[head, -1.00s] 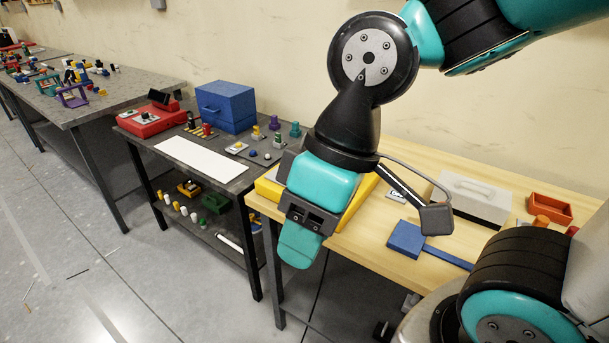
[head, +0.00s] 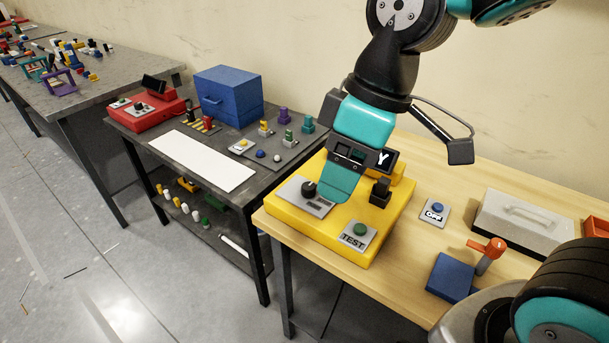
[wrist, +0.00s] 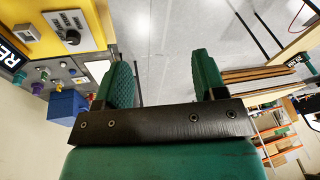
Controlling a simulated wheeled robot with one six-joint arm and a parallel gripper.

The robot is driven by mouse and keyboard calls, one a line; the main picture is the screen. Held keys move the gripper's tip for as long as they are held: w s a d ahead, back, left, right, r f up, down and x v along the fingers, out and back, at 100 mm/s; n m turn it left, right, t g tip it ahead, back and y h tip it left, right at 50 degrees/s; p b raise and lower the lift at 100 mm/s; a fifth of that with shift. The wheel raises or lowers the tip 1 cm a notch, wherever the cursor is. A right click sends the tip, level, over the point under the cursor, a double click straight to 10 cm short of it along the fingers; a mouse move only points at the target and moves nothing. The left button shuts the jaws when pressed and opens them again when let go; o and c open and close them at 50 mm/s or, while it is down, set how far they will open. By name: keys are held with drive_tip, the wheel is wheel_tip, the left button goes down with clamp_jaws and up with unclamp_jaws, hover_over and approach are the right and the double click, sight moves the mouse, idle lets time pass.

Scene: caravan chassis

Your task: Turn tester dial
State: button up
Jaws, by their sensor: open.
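The yellow tester (head: 290,228) sits on the near end of the wooden table. Its black dial (head: 308,189) is a round knob on a light grey plate at the left of its top. A green button marked TEST (head: 360,229), a black switch (head: 380,193) and a dark display showing "Y" (head: 384,159) are also on it. My gripper (head: 338,190) hangs over the tester, just right of the dial in the head view, apart from it. In the wrist view the fingers (wrist: 163,78) are apart and empty, and the dial (wrist: 72,37) lies at upper left, outside them.
Right of the tester are a blue button on a plate (head: 437,208), a blue block (head: 450,277), an orange-topped lever (head: 488,252) and a grey case (head: 520,224). A dark table (head: 205,188) to the left holds a blue box (head: 228,97) and a red device (head: 148,111).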

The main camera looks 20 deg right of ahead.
drive_tip(key=w+d+f+n+h, duration=0.25)
drive_tip(key=w+n, duration=0.45)
drive_tip(key=w, duration=0.8)
drive_tip(key=n, duration=0.6)
approach(309, 186)
drive_tip(key=shift+h, duration=0.35)
drive_tip(key=f+p, duration=0.1)
drive_tip(key=f, duration=0.2)
drive_tip(key=f+p, duration=0.1)
drive_tip(key=f, duration=0.2)
drive_tip(key=f+p, duration=0.1)
drive_tip(key=f, duration=0.2)
drive_tip(key=shift+w+a+f+p, duration=0.15)
drive_tip(key=shift+a+p, duration=0.25)
drive_tip(key=c, duration=0.9)
